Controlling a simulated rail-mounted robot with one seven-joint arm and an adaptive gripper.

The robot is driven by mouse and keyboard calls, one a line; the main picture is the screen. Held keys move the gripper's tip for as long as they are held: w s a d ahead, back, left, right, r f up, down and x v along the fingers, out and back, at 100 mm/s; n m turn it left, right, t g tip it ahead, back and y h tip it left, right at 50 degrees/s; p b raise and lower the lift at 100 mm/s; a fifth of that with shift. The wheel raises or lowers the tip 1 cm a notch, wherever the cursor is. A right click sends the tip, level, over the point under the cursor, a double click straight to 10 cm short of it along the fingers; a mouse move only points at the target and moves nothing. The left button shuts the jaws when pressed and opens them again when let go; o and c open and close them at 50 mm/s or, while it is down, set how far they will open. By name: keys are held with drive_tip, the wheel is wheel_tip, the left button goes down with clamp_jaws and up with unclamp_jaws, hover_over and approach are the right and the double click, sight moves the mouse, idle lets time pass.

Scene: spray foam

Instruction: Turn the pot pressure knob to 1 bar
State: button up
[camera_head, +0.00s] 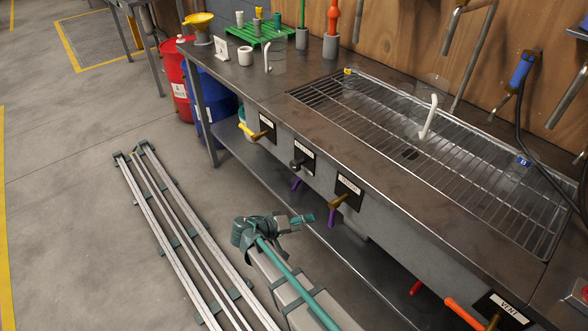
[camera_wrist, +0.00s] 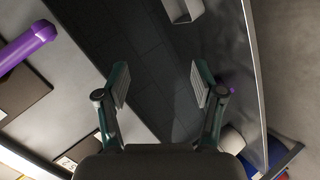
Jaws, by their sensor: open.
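The bench front in the head view carries several dark label plates with controls. A small dark round knob (camera_head: 297,164) sits on the middle plate (camera_head: 304,155); it may be the pot pressure knob, but I cannot read its label or setting. A yellow handle (camera_head: 250,132) is to its left and a purple handle (camera_head: 332,214) to its right. My gripper (camera_head: 306,218) is in front of the bench, below and apart from the knob. In the wrist view my gripper (camera_wrist: 159,84) is open with nothing between its fingers. A purple handle (camera_wrist: 28,47) shows close at upper left.
A lower shelf (camera_head: 240,150) runs under the bench. An orange handle (camera_head: 464,314) sticks out beside the VENT plate (camera_head: 508,308) at lower right. Blue (camera_head: 212,105) and red (camera_head: 173,80) barrels stand at the far end. Floor is open left of the rails (camera_head: 175,215).

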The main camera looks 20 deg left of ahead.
sight(293, 168)
drive_tip(key=a+r+m+t+h, duration=0.1)
drive_tip(key=a+r+m+t, duration=0.4)
drive_tip(key=a+r, duration=0.8)
drive_tip(key=shift+t, duration=0.3)
drive_tip(key=x, duration=0.4)
drive_tip(key=r+x, duration=0.1)
drive_tip(key=x, duration=0.3)
drive_tip(key=d+r+x, duration=0.1)
drive_tip(key=x, duration=0.3)
drive_tip(key=shift+s+d+r+p, duration=0.15)
drive_tip(key=shift+s+r+p, duration=0.1)
drive_tip(key=shift+p, duration=0.15)
drive_tip(key=c, duration=1.1)
drive_tip(key=shift+n, duration=0.3)
drive_tip(key=shift+c, duration=0.2)
